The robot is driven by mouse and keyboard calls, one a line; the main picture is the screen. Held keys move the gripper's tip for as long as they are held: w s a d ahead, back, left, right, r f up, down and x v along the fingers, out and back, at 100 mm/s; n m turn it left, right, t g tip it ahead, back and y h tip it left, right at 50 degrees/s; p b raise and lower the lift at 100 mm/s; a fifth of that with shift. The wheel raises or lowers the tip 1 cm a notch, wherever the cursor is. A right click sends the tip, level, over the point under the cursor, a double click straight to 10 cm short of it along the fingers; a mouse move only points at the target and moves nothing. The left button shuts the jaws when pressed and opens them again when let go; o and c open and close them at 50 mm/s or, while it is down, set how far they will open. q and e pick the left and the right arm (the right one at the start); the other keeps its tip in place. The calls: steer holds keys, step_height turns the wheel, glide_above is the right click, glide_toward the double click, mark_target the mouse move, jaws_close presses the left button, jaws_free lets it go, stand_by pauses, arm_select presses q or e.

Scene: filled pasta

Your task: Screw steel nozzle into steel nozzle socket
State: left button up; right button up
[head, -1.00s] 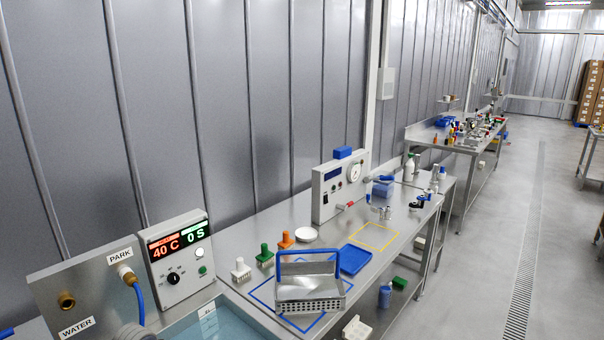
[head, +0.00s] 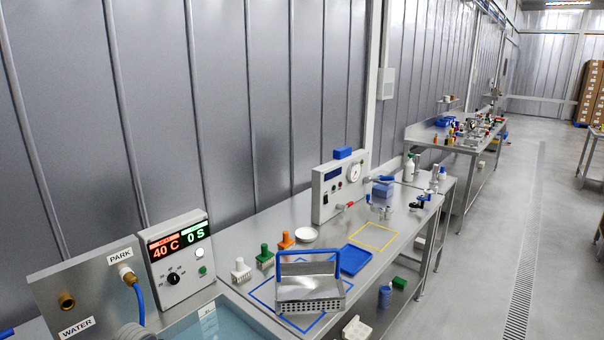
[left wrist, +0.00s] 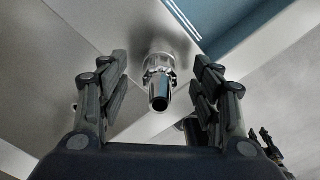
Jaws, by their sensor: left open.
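In the left wrist view my left gripper (left wrist: 156,88) is open, with one dark finger on each side of a steel fitting (left wrist: 158,66). The fitting has a wide collar and a narrower tube end with a dark bore. Gaps show between it and both fingers. I cannot tell whether it is the steel nozzle, its socket or both together. In the head view small steel pieces (head: 388,212) stand on the bench near the gauge box, too small to identify. Neither gripper can be made out in the head view.
The steel bench (head: 240,262) carries a gauge box (head: 341,185), a blue tray (head: 354,259) and a perforated basket (head: 310,291) with a blue handle. A water bath (head: 215,322) and control box (head: 177,258) stand at the front. The aisle floor (head: 490,250) at right is clear.

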arm_select(q)
steer(key=shift+r, duration=0.1)
stand_by(0.4)
step_height(320, 180, up, 5)
steer(key=p, duration=0.4)
steer(key=shift+r, duration=0.95)
